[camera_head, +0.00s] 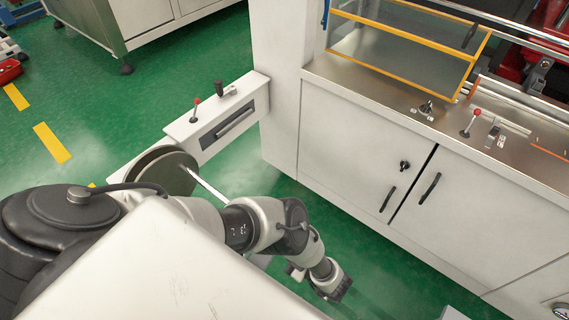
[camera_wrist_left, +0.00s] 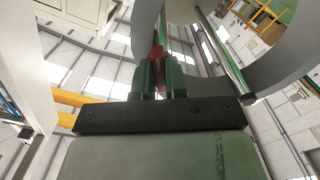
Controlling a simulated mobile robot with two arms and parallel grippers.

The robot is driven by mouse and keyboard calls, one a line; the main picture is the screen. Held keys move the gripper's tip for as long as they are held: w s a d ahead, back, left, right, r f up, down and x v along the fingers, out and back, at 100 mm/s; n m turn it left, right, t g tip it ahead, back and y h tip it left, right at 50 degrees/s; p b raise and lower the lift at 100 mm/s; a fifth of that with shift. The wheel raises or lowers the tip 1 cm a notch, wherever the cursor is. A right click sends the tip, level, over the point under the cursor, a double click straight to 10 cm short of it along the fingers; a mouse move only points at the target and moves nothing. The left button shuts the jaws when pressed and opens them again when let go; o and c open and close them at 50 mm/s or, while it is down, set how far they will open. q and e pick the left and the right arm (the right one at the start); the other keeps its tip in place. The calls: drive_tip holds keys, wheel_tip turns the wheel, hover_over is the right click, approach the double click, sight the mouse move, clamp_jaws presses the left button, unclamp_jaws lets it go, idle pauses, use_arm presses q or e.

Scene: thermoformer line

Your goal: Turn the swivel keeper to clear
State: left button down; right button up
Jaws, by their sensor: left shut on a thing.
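In the left wrist view my left gripper (camera_wrist_left: 160,75) has its two dark green fingers closed on a narrow red piece (camera_wrist_left: 157,54). This may be the swivel keeper, but most of it is hidden between the fingers. A large grey disc (camera_wrist_left: 275,72) curves close above and beside the fingers. A steel rod (camera_wrist_left: 222,55) runs to the right of them. In the head view the disc (camera_head: 165,172) and rod (camera_head: 207,187) show beside the machine's side panel, partly behind my arm. I cannot make out the left fingers or the keeper there.
A white side panel (camera_head: 181,127) with a red-knobbed lever (camera_head: 195,108) juts from the machine. White cabinet doors (camera_head: 355,145) with black handles stand to the right. A yellow-framed clear guard (camera_head: 402,48) is above the worktop.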

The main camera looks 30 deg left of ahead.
use_arm(q)
drive_tip(key=shift+a, duration=0.1)
idle(0.3)
drive_tip(key=c, duration=1.2)
unclamp_jaws()
use_arm(e)
drive_tip(key=shift+a, duration=0.15)
use_arm(q)
drive_tip(key=shift+o, duration=0.2)
